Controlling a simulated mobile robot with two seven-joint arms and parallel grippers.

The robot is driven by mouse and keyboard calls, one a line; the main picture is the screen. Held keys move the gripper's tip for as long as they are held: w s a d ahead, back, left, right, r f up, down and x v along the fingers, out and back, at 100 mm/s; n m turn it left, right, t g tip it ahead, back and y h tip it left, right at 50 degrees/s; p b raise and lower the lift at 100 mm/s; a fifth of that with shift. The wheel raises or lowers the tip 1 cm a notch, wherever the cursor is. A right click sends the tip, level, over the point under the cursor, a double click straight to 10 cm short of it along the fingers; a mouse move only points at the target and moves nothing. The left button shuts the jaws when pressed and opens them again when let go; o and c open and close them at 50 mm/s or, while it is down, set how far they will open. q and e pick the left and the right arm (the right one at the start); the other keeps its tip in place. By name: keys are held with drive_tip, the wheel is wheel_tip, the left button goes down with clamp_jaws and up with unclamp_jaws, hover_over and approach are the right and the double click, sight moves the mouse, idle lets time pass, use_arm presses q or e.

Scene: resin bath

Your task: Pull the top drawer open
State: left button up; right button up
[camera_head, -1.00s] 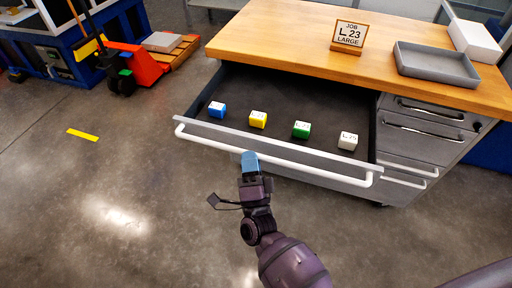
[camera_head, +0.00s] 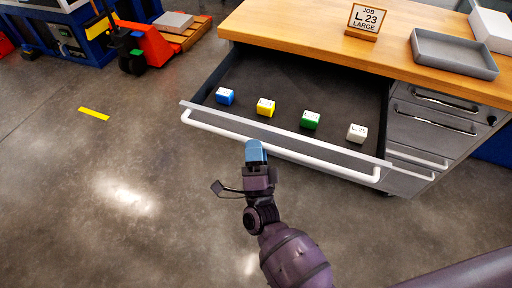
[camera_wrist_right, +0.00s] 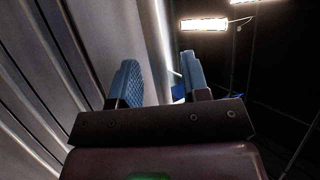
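The top drawer (camera_head: 284,143) of the wood-topped cabinet is pulled well out, showing its dark inside. A long white bar handle (camera_head: 325,169) runs across its front. My right gripper (camera_head: 256,150) is at the handle, left of its middle, with its blue fingertips overlapping the bar. In the right wrist view its two blue fingers (camera_wrist_right: 160,85) stand apart, with the pale bar (camera_wrist_right: 157,30) in line between them and a gap beside it. Blue (camera_head: 225,96), yellow (camera_head: 265,107), green (camera_head: 310,120) and white (camera_head: 357,133) labelled blocks sit in the drawer. My left gripper is not seen.
Closed drawers (camera_head: 432,125) are at right. An orange pallet truck (camera_head: 140,43) stands far left. The floor before the drawer is clear.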

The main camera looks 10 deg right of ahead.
drive_tip(key=s+a+f, duration=0.2)
drive_tip(key=s, duration=1.4)
drive_tip(key=shift+s+f+p, duration=0.15)
drive_tip(key=shift+f+p, duration=0.15)
drive_tip(key=shift+p, duration=0.15)
